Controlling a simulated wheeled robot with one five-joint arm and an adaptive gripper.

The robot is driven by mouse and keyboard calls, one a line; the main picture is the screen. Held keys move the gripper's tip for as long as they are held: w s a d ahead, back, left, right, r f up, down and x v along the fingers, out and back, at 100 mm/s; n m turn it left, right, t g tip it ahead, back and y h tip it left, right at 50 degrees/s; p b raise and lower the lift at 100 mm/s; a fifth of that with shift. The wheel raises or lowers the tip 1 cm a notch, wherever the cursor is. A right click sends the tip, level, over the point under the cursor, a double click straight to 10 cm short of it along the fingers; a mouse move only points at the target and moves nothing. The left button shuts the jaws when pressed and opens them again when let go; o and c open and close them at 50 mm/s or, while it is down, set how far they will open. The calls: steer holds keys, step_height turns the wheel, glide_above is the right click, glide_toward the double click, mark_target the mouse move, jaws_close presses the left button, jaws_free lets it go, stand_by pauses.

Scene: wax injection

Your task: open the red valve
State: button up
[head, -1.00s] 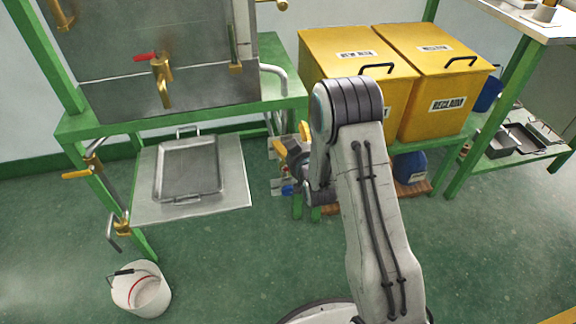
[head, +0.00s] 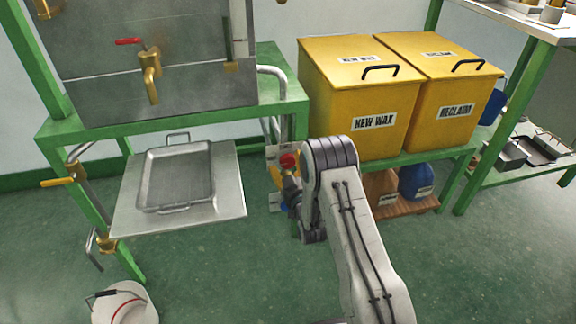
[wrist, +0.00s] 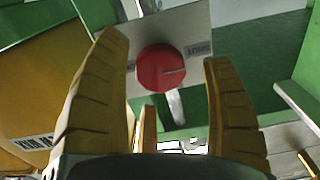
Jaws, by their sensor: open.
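A round red valve knob (wrist: 160,67) with a dark line on its face sits on a pale plate in the wrist view. The plate bears a small label, partly legible as SHUT. The knob appears between the two yellow fingers of my gripper (wrist: 166,52), which are spread apart with nothing between them. I cannot tell how far the tips are from the knob, and no contact shows. In the head view the red knob (head: 288,160) shows just left of my arm's wrist, below the tank bench's right end. My gripper is mostly hidden there behind my arm.
A steel tank with a small red-handled brass tap (head: 128,41) stands on a green bench (head: 90,125). A metal tray (head: 180,178) lies on a plate below. Yellow NEW WAX (head: 350,100) and RECLAIM (head: 445,95) bins stand right. A white bucket (head: 125,305) is front left.

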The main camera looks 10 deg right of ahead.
steer(key=shift+w, duration=1.05)
steer(key=c, duration=1.2)
